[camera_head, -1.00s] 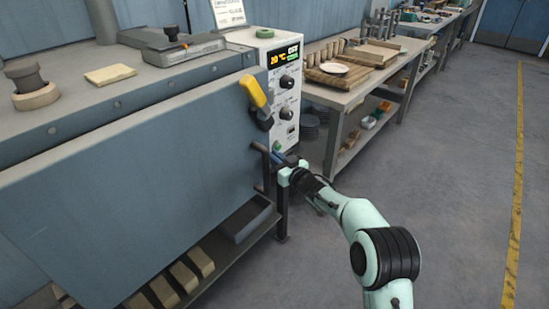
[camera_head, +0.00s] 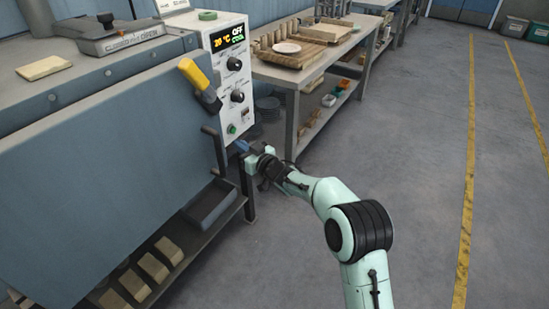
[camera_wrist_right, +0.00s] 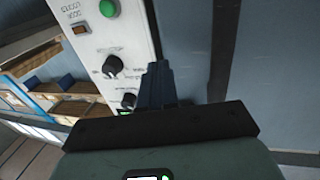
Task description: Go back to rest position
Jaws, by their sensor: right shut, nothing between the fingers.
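My right gripper (camera_head: 241,147) is at the right end of the plate dryer (camera_head: 110,170), beside its dark door handle (camera_head: 218,150) and below the control panel (camera_head: 230,80). In the right wrist view the dark fingers (camera_wrist_right: 158,85) are together and empty, in front of the white panel (camera_wrist_right: 105,40) with its knobs and green button. I cannot tell whether the fingers touch the dryer. The display reads 20 °C, OFF and COOL. The yellow-handled lever (camera_head: 200,83) sits at the front right corner of the dryer. My left gripper is out of view.
A wooden workbench (camera_head: 285,75) with a white plate (camera_head: 287,47) stands behind the dryer. A dark tray (camera_head: 210,205) and several beige blocks (camera_head: 153,268) lie on the shelf below. The grey floor (camera_head: 415,150) to the right is clear.

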